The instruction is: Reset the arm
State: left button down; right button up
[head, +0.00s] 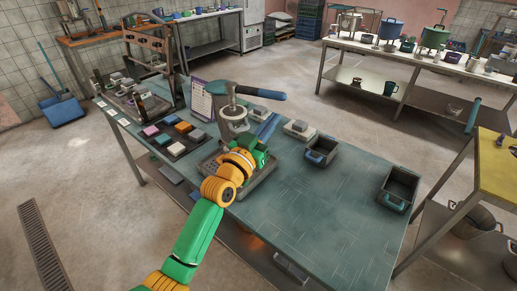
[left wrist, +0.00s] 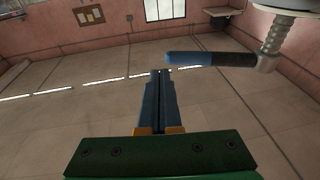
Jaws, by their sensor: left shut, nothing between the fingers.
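My left arm comes in from the bottom of the head view, green and orange, and reaches over the table (head: 318,215). My left gripper (head: 268,128) is shut and empty, its blue fingers beside the press (head: 233,112). In the left wrist view the gripper's fingers (left wrist: 159,78) lie together with nothing between them. The press handle (head: 258,93), blue with a grey stem, extends to the right above the gripper; it also shows in the left wrist view (left wrist: 210,59). The grey tray (head: 262,182) under my wrist is partly hidden. My right gripper is not in view.
Two dark bins with blue handles, one near the middle (head: 323,150) and one at the right edge (head: 401,184), stand on the table. Coloured blocks (head: 183,127) and a metal frame (head: 150,45) stand at left. The table's front right is clear.

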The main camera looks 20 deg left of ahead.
pick_arm(q)
jog(key=s+d+f+g+y+b, duration=0.15)
jog(key=s+f+g, duration=0.75)
jog(key=s+f, duration=0.9)
jog(key=s+a+f+g+y, duration=0.35)
jog(key=s+f+g, duration=0.35)
jog(key=s+f, duration=0.5)
jog(key=s+f+g, duration=0.1)
jog(key=s+f, duration=0.2)
jog(key=f, duration=0.6)
jog(key=s+f+g, duration=0.1)
jog(key=s+f, duration=0.2)
jog(key=f, duration=0.6)
jog(key=s+a+f, duration=0.2)
jog(key=s+f, duration=0.5)
jog(key=s, duration=0.3)
jog(key=shift+s+a+f+g, duration=0.15)
jog(key=shift+f+g, duration=0.25)
